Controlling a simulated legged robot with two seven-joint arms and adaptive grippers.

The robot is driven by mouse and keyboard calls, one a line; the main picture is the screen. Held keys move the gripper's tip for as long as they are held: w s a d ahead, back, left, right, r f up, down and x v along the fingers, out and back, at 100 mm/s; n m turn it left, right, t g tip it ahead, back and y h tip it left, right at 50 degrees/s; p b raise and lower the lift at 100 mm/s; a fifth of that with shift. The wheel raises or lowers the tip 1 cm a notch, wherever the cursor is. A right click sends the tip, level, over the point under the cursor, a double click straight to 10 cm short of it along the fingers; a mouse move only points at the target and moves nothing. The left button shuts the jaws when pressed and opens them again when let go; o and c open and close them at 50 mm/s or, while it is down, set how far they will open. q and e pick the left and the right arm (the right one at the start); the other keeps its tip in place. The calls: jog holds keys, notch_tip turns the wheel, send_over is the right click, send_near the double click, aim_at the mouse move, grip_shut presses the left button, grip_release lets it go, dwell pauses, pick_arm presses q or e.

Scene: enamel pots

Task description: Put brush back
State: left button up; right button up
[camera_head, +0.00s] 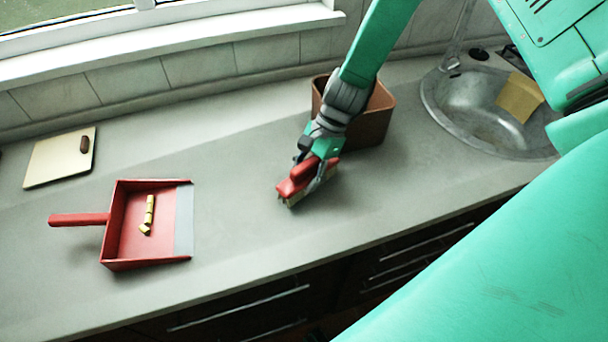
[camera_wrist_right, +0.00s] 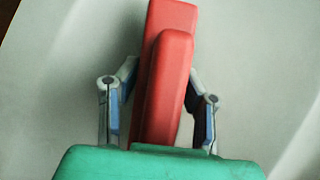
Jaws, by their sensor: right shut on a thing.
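The red brush (camera_head: 298,183) is in my right gripper (camera_head: 318,172), over the middle of the counter in the head view. Its pale bristles face down; I cannot tell whether they touch the counter. In the right wrist view the red brush (camera_wrist_right: 165,80) lies between the two fingers of my right gripper (camera_wrist_right: 160,108), which is shut on it. A brown box (camera_head: 372,125) stands just behind the gripper, partly hidden by my right arm. A red dustpan (camera_head: 116,232) lies on the left part of the counter with several small yellow pieces (camera_head: 149,214) in it. My left gripper is not in view.
A cutting board (camera_head: 50,165) with a small brown object (camera_head: 84,144) lies at the far left. A round metal sink (camera_head: 468,115) with a yellow cloth (camera_head: 519,97) is at the right. The grey counter (camera_head: 235,215) is clear between dustpan and brush.

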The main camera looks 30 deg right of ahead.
jog(key=shift+d, duration=0.3)
jog(key=o, duration=1.1)
jog(key=shift+d+f, duration=0.15)
jog(key=shift+d, duration=0.1)
jog(key=shift+o, duration=0.2)
jog(key=shift+a+r, duration=0.25)
jog(key=shift+a, duration=0.1)
jog(key=shift+d+r, duration=0.15)
jog(key=shift+r, duration=0.2)
jog(key=v, duration=0.9)
jog(key=shift+d+r, duration=0.15)
jog(key=shift+d, duration=0.3)
jog(key=shift+d+r, duration=0.3)
jog(key=shift+r, duration=0.35)
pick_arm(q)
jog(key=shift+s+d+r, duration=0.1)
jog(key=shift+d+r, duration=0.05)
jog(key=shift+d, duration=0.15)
pick_arm(e)
jog(key=shift+a, duration=0.1)
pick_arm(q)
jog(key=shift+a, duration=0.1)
